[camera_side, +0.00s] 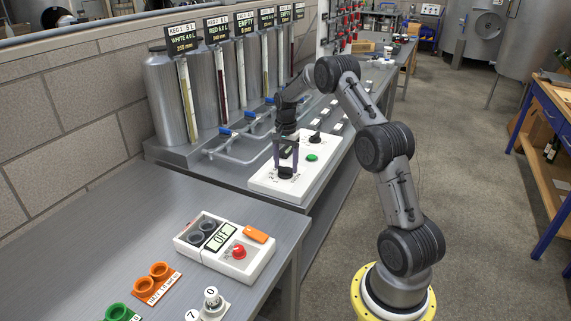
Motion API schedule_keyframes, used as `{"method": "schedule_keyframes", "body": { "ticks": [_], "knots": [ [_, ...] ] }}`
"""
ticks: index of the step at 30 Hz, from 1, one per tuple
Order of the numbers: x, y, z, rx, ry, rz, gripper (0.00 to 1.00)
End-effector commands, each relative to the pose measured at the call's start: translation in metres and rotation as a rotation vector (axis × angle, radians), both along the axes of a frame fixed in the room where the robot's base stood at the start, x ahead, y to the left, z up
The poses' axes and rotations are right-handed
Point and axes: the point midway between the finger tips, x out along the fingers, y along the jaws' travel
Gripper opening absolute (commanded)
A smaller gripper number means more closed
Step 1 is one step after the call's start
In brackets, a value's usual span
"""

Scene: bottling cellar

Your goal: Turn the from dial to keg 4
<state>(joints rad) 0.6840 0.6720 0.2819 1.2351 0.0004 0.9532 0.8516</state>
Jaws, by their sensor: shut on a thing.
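A white control panel (265,181) lies on the steel bench, with two black dials and a green button (312,157). My gripper (286,168) reaches down from above and is shut on the near black dial (286,175), one finger on each side. The far black dial (315,138) stands free near the panel's back end. The dial labels and pointer settings are too small to read, so I cannot tell which is the from dial. Several steel kegs (166,100) stand along the wall with signs and sight tubes; the front signs read KEG 1 WHITE and RED, and some further back read EMPTY.
Pipes with blue-handled valves (225,131) run between the kegs and panel. A white box with an OFF display (218,236) and red knob sits on the near table. Orange cups (160,270), a green cup (120,313) and numbered pieces (211,297) are in front. Bare tabletop lies left.

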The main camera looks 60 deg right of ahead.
Motion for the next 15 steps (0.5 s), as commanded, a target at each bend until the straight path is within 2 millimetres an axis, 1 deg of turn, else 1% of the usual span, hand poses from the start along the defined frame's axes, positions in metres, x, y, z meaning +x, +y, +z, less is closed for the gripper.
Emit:
{"method": "schedule_keyframes", "body": {
  "ticks": [6, 15],
  "knots": [
    [-0.0002, -0.0007, 0.0017, -0.002, -0.002, -0.152, 0.12],
    [-0.0008, -0.0006, 0.0015, -0.002, -0.001, -0.270, 0.12]
  ]
}}
